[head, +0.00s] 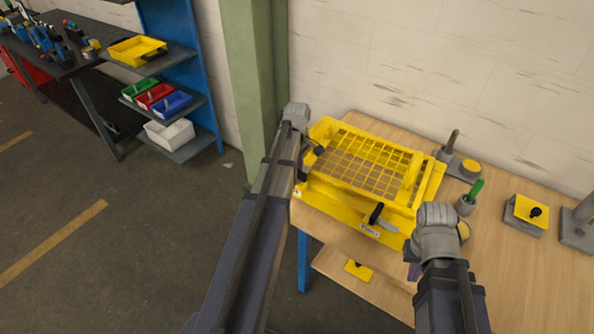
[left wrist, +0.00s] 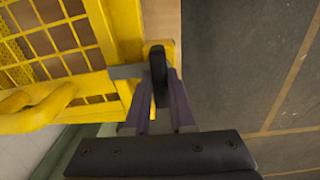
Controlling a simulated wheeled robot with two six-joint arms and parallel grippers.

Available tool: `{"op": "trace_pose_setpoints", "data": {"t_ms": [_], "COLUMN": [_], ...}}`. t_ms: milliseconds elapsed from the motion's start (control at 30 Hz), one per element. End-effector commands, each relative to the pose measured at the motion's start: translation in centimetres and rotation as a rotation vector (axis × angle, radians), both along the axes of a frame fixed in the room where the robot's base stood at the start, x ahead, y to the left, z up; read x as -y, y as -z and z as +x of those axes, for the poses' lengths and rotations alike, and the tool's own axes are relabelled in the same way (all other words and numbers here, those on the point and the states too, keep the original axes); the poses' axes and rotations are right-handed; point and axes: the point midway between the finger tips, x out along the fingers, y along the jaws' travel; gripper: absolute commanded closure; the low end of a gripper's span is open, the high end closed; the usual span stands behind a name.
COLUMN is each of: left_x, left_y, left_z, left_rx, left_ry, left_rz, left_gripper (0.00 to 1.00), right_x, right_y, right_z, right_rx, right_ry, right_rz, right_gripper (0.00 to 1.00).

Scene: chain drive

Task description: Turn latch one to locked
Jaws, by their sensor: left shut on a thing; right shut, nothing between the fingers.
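A yellow guard with a mesh lid (head: 365,158) sits on the wooden table. A latch with a black handle (left wrist: 158,88) and grey bar is at the guard's edge in the left wrist view. My left gripper (left wrist: 160,96) is shut on this handle, with one purple finger on each side. In the head view it is at the guard's left side, its fingers mostly hidden by my arm. A second latch with a black handle (head: 376,213) is on the guard's front, beside a small label. My right gripper (head: 412,271) is shut and empty, right of that front latch. I cannot read which latch is one.
A green pillar (head: 250,80) rises behind my left arm.

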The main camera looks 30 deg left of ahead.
Motion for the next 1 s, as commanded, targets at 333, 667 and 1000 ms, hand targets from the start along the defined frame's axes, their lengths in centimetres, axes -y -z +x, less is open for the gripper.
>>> {"op": "trace_pose_setpoints", "data": {"t_ms": [333,667,1000], "left_x": [0.03,0.02,0.01], "left_y": [0.01,0.01,-0.05], "left_z": [-0.03,-0.02,-0.01], "left_rx": [-0.001,0.000,0.000], "left_ry": [-0.013,-0.012,-0.011], "left_rz": [-0.001,-0.001,0.000], "left_gripper": [1.00,0.56,0.47], "right_x": [0.00,0.00,-0.01], "right_y": [0.01,0.01,-0.05], "right_z": [0.00,0.00,0.00], "right_rx": [0.000,0.000,0.000], "right_ry": [0.000,0.000,0.000], "right_rz": [0.000,0.000,0.000], "right_gripper": [1.00,1.00,1.00]}}
